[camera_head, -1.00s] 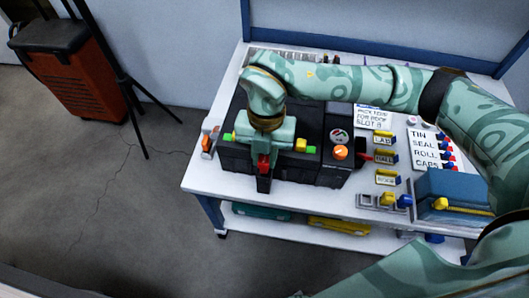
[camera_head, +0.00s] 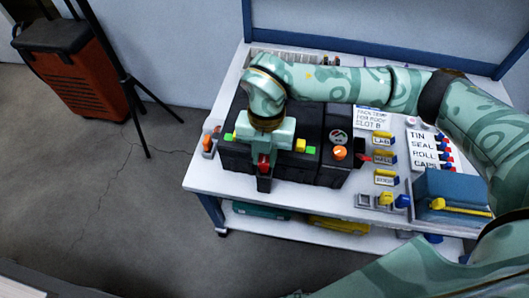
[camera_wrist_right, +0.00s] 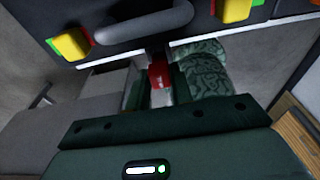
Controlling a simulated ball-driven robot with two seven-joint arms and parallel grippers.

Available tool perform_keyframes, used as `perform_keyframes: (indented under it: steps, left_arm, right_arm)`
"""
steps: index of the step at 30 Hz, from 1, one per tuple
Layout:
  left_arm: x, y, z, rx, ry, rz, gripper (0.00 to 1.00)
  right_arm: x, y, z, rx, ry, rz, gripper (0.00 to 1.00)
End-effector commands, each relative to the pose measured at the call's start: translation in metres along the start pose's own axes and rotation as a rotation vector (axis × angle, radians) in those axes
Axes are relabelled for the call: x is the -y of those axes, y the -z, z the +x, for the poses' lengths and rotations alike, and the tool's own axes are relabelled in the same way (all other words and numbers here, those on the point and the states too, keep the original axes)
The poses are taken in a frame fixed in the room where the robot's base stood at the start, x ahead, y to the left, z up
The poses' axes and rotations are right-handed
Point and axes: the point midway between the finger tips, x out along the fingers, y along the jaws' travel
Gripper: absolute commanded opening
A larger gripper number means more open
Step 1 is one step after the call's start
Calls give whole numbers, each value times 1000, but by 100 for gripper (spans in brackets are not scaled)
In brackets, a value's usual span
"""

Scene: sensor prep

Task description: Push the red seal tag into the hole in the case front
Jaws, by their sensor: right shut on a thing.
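The black case (camera_head: 298,171) stands near the front edge of the white table. My right gripper (camera_head: 264,170) is at the case's front, left of its middle, pointing down. It is shut on the red seal tag (camera_head: 263,161), a small red piece between the fingers. In the right wrist view the red seal tag (camera_wrist_right: 158,75) shows between the fingertips, close below the case's front edge and its grey handle (camera_wrist_right: 145,24). The hole is hidden, so I cannot tell whether the tag is in it. My left gripper is not in view.
Yellow-topped labelled holders (camera_head: 384,157), a label card (camera_head: 424,145) and a blue box (camera_head: 450,200) lie to the right. A lower shelf (camera_head: 290,222) is under the table.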

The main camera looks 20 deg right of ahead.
Motion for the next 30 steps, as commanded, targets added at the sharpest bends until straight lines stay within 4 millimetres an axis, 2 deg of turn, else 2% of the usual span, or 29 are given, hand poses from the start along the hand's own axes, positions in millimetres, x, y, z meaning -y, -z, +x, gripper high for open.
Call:
perform_keyframes:
  steps: [30]
  left_arm:
    - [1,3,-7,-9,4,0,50]
  right_arm:
    - [0,0,4,0,0,0,0]
